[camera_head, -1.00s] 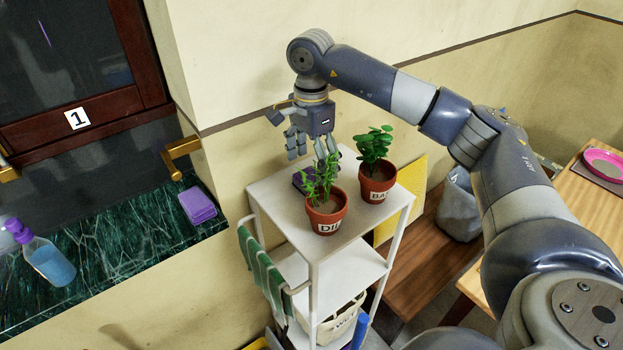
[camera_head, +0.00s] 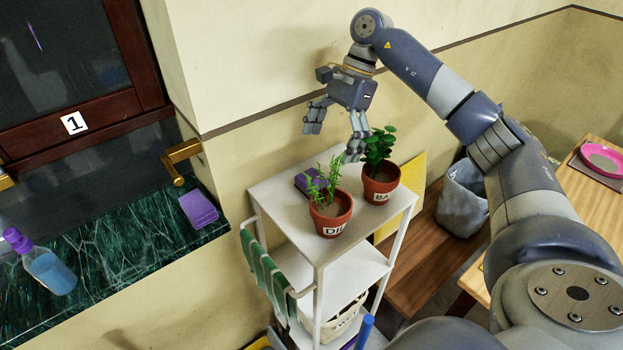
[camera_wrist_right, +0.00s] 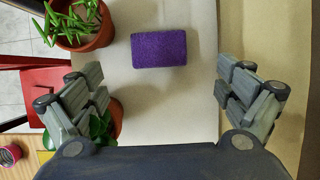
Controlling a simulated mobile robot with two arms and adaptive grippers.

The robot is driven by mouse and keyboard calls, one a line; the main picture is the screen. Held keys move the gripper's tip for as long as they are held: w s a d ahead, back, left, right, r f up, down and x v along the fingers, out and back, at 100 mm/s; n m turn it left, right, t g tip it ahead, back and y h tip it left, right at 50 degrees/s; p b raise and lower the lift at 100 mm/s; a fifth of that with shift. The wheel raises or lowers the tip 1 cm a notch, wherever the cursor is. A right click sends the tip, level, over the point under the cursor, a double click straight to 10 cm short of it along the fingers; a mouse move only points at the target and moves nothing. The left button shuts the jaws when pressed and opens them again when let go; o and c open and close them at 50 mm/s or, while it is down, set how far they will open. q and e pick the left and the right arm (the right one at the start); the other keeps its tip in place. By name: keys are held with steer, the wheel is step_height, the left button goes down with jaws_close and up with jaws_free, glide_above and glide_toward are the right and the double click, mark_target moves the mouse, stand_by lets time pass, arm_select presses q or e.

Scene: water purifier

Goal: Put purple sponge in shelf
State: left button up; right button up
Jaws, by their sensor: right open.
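A dark purple sponge (camera_head: 307,182) lies on the top board of the white shelf (camera_head: 283,202), behind the pot labelled "DILL". It also shows in the right wrist view as a purple block (camera_wrist_right: 159,50), lying flat and apart from both fingers. My right gripper (camera_head: 335,128) is open and empty above the shelf top, near the wall. In the right wrist view, my right gripper (camera_wrist_right: 161,92) has its fingers spread on either side of the sponge. A second, lighter purple sponge (camera_head: 198,208) lies on the green marble counter. My left gripper is not in view.
Two potted plants stand on the shelf top: the dill pot (camera_head: 331,215) and another pot (camera_head: 381,185) close to my right gripper. A green towel (camera_head: 262,272) hangs on the shelf's side. A blue spray bottle (camera_head: 50,270) stands on the counter.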

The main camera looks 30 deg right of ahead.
mark_target(316, 180)
steer(key=p+x, duration=0.1)
steer(key=x, duration=0.3)
steer(key=shift+s, duration=0.2)
steer(key=shift+a+f, duration=0.2)
steer(key=shift+f, duration=0.05)
steer(key=p+x, duration=0.2)
steer(key=x, duration=0.1)
steer(key=shift+a+f, duration=0.15)
steer(key=shift+f, duration=0.1)
steer(key=shift+a+f+p, duration=0.15)
steer(key=shift+f+p, duration=0.15)
steer(key=shift+f, duration=0.2)
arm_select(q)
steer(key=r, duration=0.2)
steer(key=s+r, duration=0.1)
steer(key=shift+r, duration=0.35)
arm_select(e)
steer(key=shift+w, duration=0.1)
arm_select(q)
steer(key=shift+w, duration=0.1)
arm_select(e)
steer(key=c, duration=1)
steer(key=shift+r, duration=0.1)
steer(key=shift+c, duration=0.2)
